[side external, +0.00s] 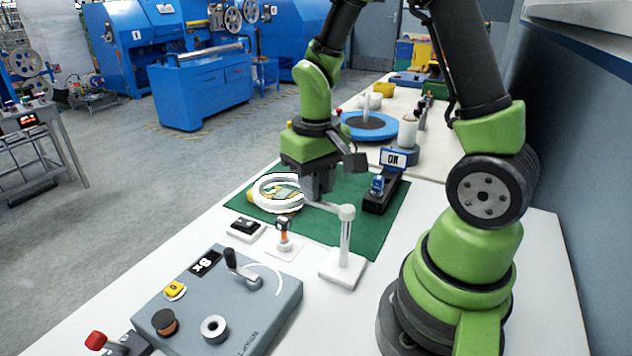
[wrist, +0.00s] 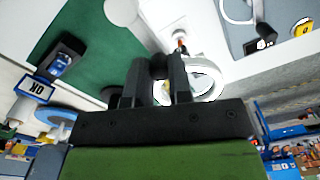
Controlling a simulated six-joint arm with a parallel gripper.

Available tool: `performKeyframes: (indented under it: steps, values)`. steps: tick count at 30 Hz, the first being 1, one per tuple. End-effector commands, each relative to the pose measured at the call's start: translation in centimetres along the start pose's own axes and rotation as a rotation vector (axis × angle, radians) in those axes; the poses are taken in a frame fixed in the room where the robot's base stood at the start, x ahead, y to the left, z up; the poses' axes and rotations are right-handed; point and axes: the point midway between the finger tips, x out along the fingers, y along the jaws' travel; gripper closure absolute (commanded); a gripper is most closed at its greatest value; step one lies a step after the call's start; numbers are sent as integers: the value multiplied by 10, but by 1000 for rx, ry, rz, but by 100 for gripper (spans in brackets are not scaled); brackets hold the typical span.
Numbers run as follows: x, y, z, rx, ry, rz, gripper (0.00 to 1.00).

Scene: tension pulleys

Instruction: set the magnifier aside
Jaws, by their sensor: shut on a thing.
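The magnifier has a white ring lens (side external: 262,203), an arm, and a white post (side external: 346,240) on a square white base (side external: 338,271). It stands at the front edge of the green mat (side external: 375,232). My gripper (side external: 316,196) points down and is shut on the magnifier's arm, just right of the ring. In the wrist view the ring (wrist: 212,75) shows beside the fingers (wrist: 161,72). The exact grip is partly hidden by the fingers. Yellow parts under the ring are only partly visible.
A grey panel (side external: 240,310) with a crank stands in front. A small orange-and-black tool (side external: 284,236) and a black switch (side external: 245,227) are close to the magnifier. A dark fixture with an OK sign (side external: 393,159) is behind right. White table is bare right of the base.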

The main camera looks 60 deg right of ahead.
Motion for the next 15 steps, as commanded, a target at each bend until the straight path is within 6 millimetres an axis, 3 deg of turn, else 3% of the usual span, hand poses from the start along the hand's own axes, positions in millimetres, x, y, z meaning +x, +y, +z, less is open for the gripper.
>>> performKeyframes:
  steps: [8, 15]
  values:
    - [0, 7, -2, 117, 1, 0, 100]
    - [-1, 18, -4, 318, 1, 0, 100]
